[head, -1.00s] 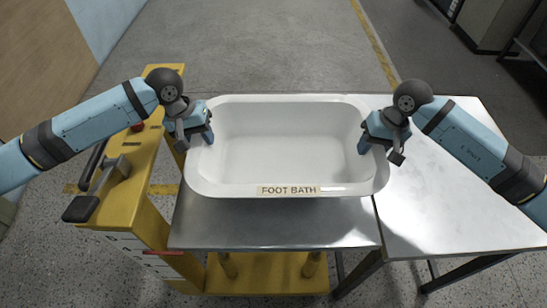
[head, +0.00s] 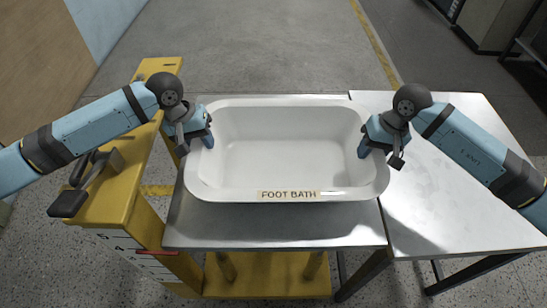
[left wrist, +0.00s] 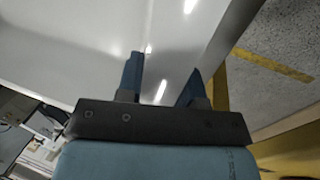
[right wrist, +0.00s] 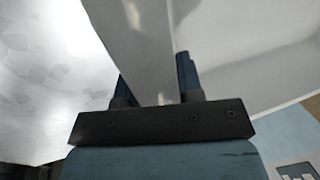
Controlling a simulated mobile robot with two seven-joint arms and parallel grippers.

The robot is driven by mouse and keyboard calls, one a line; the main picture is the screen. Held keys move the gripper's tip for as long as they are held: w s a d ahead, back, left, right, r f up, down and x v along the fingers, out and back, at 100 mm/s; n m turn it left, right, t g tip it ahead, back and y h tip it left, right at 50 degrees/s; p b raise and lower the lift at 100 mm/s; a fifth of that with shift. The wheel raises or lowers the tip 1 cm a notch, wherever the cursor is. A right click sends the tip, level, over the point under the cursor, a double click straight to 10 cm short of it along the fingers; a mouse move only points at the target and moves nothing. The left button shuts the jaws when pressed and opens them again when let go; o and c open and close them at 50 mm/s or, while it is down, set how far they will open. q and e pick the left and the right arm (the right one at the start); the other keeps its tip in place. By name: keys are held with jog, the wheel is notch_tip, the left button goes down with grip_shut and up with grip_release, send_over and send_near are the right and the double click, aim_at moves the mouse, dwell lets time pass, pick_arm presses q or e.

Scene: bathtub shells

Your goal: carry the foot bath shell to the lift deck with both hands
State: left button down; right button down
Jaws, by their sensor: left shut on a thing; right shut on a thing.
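The foot bath shell (head: 285,152) is a white, rounded rectangular tub, open side up and looking level, with a FOOT BATH label (head: 288,195) on its near side. It is above the grey metal lift deck (head: 270,232) of the yellow lift. Its right end reaches about the deck's right edge. I cannot tell whether its underside touches the deck. My left gripper (head: 203,138) is shut on its left rim; the fingers also show in the left wrist view (left wrist: 160,82). My right gripper (head: 368,147) is shut on its right rim, with the wall between the fingers in the right wrist view (right wrist: 155,85).
A pale metal table (head: 450,200) adjoins the deck on the right. The yellow lift frame (head: 125,190) with a dark handle (head: 75,200) stands at left. Open floor (head: 255,50) lies beyond, with a yellow line. A dark cabinet (head: 490,25) is at far right.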

pick_arm(q)
jog(key=shift+d+f+b, duration=0.4)
jog(key=shift+f+b, duration=0.05)
jog(key=shift+f, duration=0.1)
pick_arm(e)
jog(key=shift+s+a+f, duration=0.1)
jog(key=shift+a+f, duration=0.3)
jog(key=shift+f, duration=0.25)
pick_arm(q)
jog(key=c, duration=1.2)
grip_release()
jog(key=shift+f, duration=0.2)
pick_arm(e)
jog(key=c, duration=1.2)
grip_release()
jog(key=shift+f, duration=0.2)
pick_arm(q)
jog(key=o, duration=0.4)
jog(key=shift+r, duration=0.1)
jog(key=shift+c, duration=0.2)
pick_arm(e)
jog(key=o, duration=0.4)
jog(key=shift+r, duration=0.15)
jog(key=shift+c, duration=0.2)
pick_arm(q)
jog(key=shift+o, duration=0.4)
jog(key=shift+a, duration=0.2)
pick_arm(e)
jog(key=shift+o, duration=0.4)
jog(key=shift+d, duration=0.2)
